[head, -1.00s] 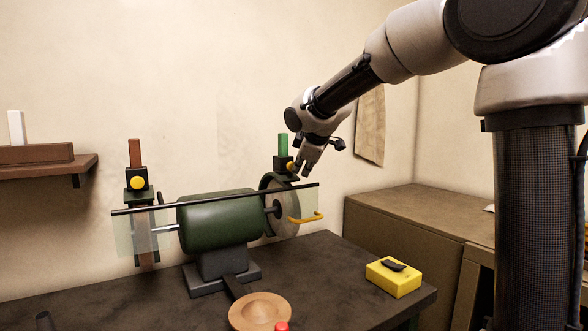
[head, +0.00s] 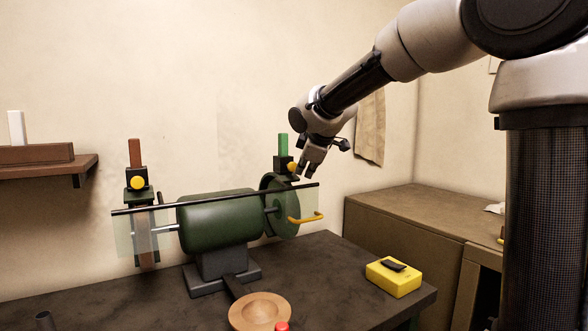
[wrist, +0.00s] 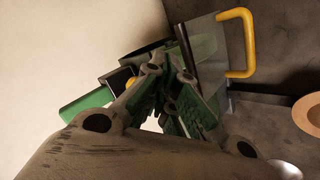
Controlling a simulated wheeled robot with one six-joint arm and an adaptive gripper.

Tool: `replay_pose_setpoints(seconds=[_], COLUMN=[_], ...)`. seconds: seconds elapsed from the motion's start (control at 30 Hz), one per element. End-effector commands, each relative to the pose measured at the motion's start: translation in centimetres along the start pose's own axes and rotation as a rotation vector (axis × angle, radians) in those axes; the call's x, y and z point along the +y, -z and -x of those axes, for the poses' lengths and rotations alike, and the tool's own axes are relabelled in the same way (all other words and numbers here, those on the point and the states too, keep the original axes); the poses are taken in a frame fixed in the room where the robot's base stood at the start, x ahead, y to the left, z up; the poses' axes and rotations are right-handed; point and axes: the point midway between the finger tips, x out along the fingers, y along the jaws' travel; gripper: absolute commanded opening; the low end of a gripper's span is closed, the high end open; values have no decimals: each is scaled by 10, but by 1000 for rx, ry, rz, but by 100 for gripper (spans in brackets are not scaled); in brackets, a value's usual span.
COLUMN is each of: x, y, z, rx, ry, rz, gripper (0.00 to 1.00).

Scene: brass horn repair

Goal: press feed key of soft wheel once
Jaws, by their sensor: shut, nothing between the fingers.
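The polishing machine (head: 218,220) has a wheel at each end. The right wheel (head: 284,217) has a green face; above it a dark feeder (head: 282,163) holds a green bar (head: 283,143) and has a round yellow key (head: 292,167). The left feeder (head: 135,180) holds a brown bar and has a yellow key (head: 138,183). No label shows which wheel is soft. My gripper (head: 307,173) is shut and empty, just right of the right key. In the wrist view the fingers partly hide that feeder (wrist: 118,80); a bit of its yellow key (wrist: 131,84) shows.
A clear guard (head: 305,203) with a yellow handle (head: 306,217) stands before the right wheel. A yellow box (head: 393,277) with a black top and a wooden dish (head: 260,311) are on the dark bench. A red knob (head: 282,326) is at the front.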

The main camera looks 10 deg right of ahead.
Motion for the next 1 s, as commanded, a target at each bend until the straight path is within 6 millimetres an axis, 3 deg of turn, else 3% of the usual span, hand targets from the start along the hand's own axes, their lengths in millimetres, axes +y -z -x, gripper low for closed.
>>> replay_pose_setpoints(seconds=[0.27, 0.7, 1.0], x=[0, -20, -25], y=[0, -20, -26], z=[1, 29, 35], rx=[0, 1, 0], ry=[0, -1, 0], rz=[0, 0, 0], gripper=[0, 0, 0])
